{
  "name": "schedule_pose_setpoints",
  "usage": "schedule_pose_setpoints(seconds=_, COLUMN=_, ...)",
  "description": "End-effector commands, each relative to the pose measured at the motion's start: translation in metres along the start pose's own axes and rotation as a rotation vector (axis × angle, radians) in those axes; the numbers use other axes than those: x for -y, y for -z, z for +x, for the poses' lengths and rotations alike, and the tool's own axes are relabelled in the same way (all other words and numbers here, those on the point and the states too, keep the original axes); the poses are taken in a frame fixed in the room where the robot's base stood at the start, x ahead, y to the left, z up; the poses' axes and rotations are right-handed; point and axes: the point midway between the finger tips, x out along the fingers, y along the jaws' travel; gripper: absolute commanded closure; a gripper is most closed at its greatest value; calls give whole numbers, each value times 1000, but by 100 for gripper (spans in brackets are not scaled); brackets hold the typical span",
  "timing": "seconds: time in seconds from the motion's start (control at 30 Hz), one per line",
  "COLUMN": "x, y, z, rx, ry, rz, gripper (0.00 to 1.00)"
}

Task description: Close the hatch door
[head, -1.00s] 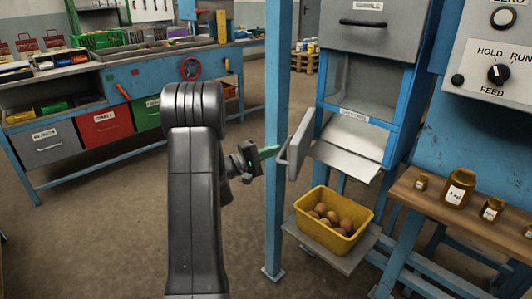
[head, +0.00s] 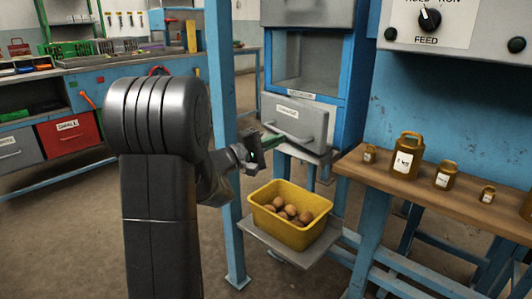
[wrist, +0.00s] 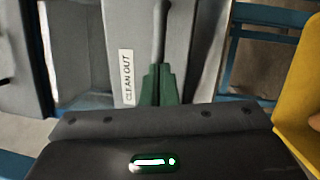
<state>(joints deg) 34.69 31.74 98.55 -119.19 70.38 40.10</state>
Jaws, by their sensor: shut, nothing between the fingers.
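The hatch door (head: 292,122) is a grey panel with a "CLEAN OUT" label, below the open bay of the blue-framed cabinet. It hangs across the front above the metal chute lip, its face toward me. Whether its right edge is flush cannot be told. In the wrist view the door (wrist: 185,55) shows close up with its label and a grey handle bar (wrist: 160,30). My gripper (head: 272,141) is at the door's lower front. Its green fingertips (wrist: 160,82) are shut and empty, in front of the door by the handle; contact is unclear.
A yellow bin (head: 290,213) of round brown items stands on a small shelf below the door. A blue post (head: 222,130) rises close to my arm at left. A wooden bench (head: 400,185) with brown jars is at right.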

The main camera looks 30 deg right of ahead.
Motion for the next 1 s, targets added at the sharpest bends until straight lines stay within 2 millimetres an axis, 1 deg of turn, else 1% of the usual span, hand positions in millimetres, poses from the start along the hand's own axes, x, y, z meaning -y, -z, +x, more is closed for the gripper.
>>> schedule_pose_setpoints(seconds=0.03, x=5, y=-1, z=4, rx=2, ry=-1, rz=3, gripper=100)
schedule_pose_setpoints(seconds=0.2, x=6, y=-5, z=20, rx=2, ry=-1, rz=1, gripper=100)
schedule_pose_setpoints(seconds=0.4, x=7, y=-7, z=33, rx=0, ry=-1, rz=0, gripper=100)
schedule_pose_setpoints(seconds=0.6, x=6, y=-8, z=40, rx=0, ry=0, rz=1, gripper=100)
schedule_pose_setpoints(seconds=1.0, x=4, y=-9, z=43, rx=4, ry=-1, rz=3, gripper=100)
